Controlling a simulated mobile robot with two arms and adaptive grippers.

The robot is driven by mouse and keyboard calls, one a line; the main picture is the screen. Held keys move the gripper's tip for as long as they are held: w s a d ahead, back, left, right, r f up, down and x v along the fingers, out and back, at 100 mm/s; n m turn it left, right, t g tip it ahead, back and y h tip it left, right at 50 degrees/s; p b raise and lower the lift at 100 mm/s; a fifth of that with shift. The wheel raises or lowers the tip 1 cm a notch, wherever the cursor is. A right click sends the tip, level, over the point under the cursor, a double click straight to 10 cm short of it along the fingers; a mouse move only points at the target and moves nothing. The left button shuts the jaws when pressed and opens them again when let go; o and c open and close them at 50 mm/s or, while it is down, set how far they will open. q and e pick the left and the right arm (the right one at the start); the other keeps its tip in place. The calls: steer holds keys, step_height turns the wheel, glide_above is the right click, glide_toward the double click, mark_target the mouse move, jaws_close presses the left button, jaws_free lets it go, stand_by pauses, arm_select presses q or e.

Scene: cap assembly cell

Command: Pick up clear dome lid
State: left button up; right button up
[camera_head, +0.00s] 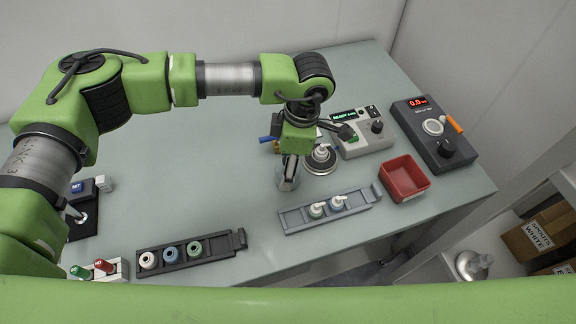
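A small translucent piece (286,183), which looks like the clear dome lid, is at the tabletop just below my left gripper. My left gripper (290,172) points down over the middle of the table. Its fingers are narrow in this view and partly overlap the clear piece, so I cannot tell whether they are closed on it or apart. My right gripper does not show.
A round stand (320,169) with a white pump top is just right of the gripper. A grey rail (300,223) and black rail (220,250) hold parts in front. A white device (350,151), red bin (404,187) and dark meter (460,157) stand right. The left-middle table is clear.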

arm_select(q)
steer(key=shift+w+a+f+p, duration=0.1)
steer(key=shift+a+f+p, duration=0.1)
steer(key=shift+f, duration=0.6)
steer(key=shift+a+f+p, duration=0.1)
steer(key=shift+f+p, duration=0.1)
steer(key=shift+f, duration=0.55)
steer(key=c, duration=1.1)
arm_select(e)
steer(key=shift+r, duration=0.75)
arm_select(q)
steer(key=shift+r, duration=0.1)
